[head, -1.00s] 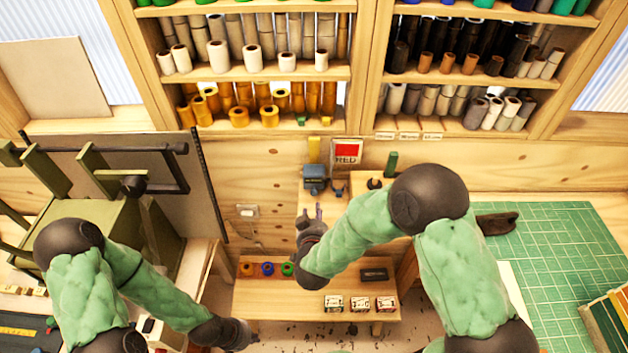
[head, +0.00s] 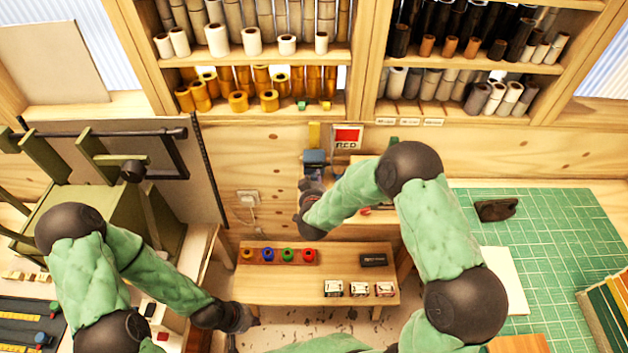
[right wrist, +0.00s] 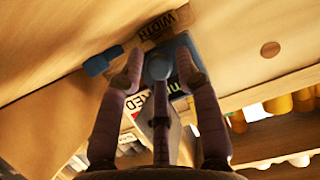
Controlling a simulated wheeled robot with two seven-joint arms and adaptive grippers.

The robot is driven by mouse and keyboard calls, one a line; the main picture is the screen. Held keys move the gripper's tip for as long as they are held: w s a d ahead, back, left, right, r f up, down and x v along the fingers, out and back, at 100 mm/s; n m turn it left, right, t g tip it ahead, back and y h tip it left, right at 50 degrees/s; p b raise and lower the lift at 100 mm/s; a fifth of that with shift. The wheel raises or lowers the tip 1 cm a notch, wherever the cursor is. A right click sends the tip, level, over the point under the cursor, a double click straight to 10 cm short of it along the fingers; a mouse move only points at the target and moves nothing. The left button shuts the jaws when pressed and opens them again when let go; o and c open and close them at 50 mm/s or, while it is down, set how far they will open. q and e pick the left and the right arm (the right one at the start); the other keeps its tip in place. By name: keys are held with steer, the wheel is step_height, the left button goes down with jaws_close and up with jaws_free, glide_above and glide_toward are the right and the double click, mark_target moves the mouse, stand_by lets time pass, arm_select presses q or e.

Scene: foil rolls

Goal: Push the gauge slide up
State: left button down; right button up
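My right gripper (head: 312,186) is just in front of and below the device. In the right wrist view my right gripper (right wrist: 158,68) has its fingers apart, with the blue block between or just beyond the tips; contact is unclear. My left gripper (head: 243,318) hangs low at the left, its fingers not clear.
A low wooden table (head: 300,286) holds colored rolls, small boxes and a dark block (head: 373,260). Shelves of rolls (head: 262,100) stand above the device. A green cutting mat (head: 550,230) lies at right. A green machine (head: 110,215) stands at left.

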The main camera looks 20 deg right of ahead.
mark_target(314, 159)
jaws_close()
step_height(314, 159, up, 10)
steer(key=p, duration=0.5)
steer(key=shift+w+r+p, duration=0.15)
steer(key=shift+p, duration=0.2)
jaws_free()
steer(key=shift+r, duration=0.1)
steer(key=shift+s, duration=0.2)
